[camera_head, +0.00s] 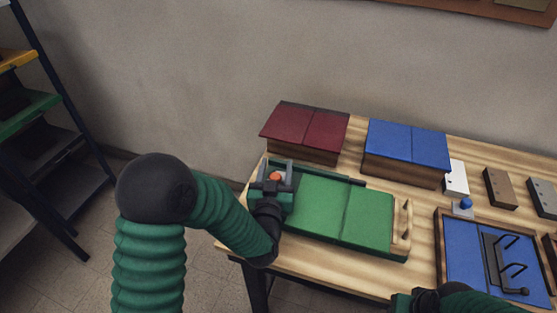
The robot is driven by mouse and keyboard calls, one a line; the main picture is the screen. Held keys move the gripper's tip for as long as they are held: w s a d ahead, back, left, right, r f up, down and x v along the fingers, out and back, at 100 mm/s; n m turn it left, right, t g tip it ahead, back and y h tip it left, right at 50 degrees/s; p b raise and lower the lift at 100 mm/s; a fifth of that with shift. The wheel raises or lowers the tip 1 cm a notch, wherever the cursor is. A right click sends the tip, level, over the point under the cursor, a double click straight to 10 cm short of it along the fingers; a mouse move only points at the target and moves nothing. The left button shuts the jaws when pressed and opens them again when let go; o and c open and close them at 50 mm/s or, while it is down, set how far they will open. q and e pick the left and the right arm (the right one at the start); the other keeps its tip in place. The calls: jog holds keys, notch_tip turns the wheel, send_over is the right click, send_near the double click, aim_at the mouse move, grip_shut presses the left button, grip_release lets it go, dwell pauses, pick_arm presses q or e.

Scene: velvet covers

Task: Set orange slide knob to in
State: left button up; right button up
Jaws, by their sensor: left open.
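The orange slide knob (275,177) is a small orange piece at the left end of the green-covered box (340,211). My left gripper (276,171) is open at that end, with one grey finger on each side of the knob. The gripper body hides the knob's lower part and mounting, and I cannot tell whether the fingers touch it. My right gripper (405,301) is at the bottom edge, partly cut off, away from the knob; its jaws do not show clearly.
A dark red-covered box (305,127) and a blue-covered box (407,145) stand behind. A blue panel (462,255) with dark handles and a small blue knob (466,203) are at right. A shelf rack (40,110) stands at far left.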

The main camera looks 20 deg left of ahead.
pick_arm(q)
jog(key=shift+s+a, duration=0.15)
jog(key=shift+a, duration=0.15)
jog(key=shift+c, duration=0.4)
jog(key=shift+d, duration=0.5)
jog(key=c, duration=0.7)
grip_shut()
jog(key=shift+a, duration=0.15)
